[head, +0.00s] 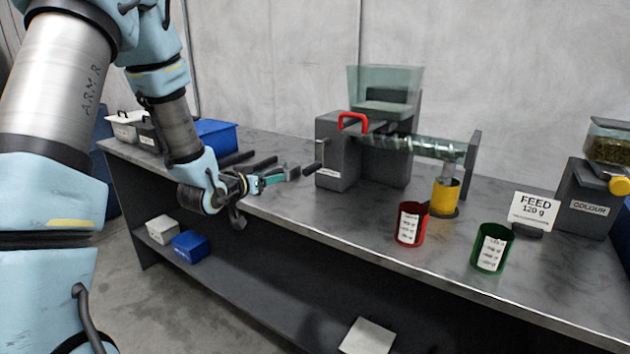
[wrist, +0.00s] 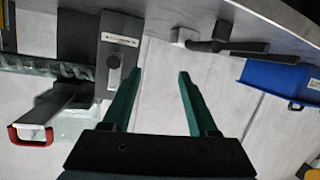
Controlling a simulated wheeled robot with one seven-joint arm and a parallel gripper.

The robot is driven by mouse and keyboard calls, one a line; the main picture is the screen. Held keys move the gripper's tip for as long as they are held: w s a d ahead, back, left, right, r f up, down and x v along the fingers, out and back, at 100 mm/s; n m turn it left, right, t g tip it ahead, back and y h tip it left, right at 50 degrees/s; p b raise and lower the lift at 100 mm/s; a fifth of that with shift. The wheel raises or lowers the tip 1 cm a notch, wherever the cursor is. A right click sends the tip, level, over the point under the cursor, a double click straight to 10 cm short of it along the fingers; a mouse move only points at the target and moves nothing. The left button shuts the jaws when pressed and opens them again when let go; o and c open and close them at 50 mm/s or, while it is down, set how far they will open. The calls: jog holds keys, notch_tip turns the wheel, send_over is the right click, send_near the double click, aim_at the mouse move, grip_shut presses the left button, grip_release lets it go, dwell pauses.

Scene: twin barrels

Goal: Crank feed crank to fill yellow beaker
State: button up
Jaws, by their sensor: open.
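The feed machine's grey housing (head: 338,150) stands on the bench in the head view, with the feed crank (head: 312,168) on its left side. My gripper (head: 285,176) is left of the crank, pointing towards it and apart from it. In the wrist view my gripper (wrist: 160,74) is open, with nothing between its teal fingers. The labelled housing (wrist: 120,40) is left of the fingers there, with a dark knob-like part (wrist: 113,61) on it. The yellow beaker (head: 445,198) stands upright under the spout at the tube's right end. Its contents are hidden.
A clear auger tube (head: 405,145), a hopper (head: 385,80) and a red handle (head: 353,120) belong to the machine. Red (head: 411,224) and green (head: 491,248) beakers stand in front. A feed sign (head: 534,210) reads 120 g. A blue bin (head: 216,135) stands behind my gripper.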

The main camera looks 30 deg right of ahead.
aim_at(317, 165)
jog(key=s+d+h, duration=0.1)
jog(key=d, duration=0.1)
jog(key=s+d+h, duration=0.1)
jog(key=d, duration=0.1)
jog(key=s+d+m+h+b, duration=0.1)
jog(key=d+h, duration=0.1)
jog(key=shift+d+f+g, duration=0.15)
jog(key=shift+g, duration=0.15)
jog(key=shift+w+d, duration=0.1)
jog(key=shift+d, duration=0.25)
jog(key=p+x, duration=0.3)
jog(key=x, duration=0.7)
grip_shut()
dwell(0.4)
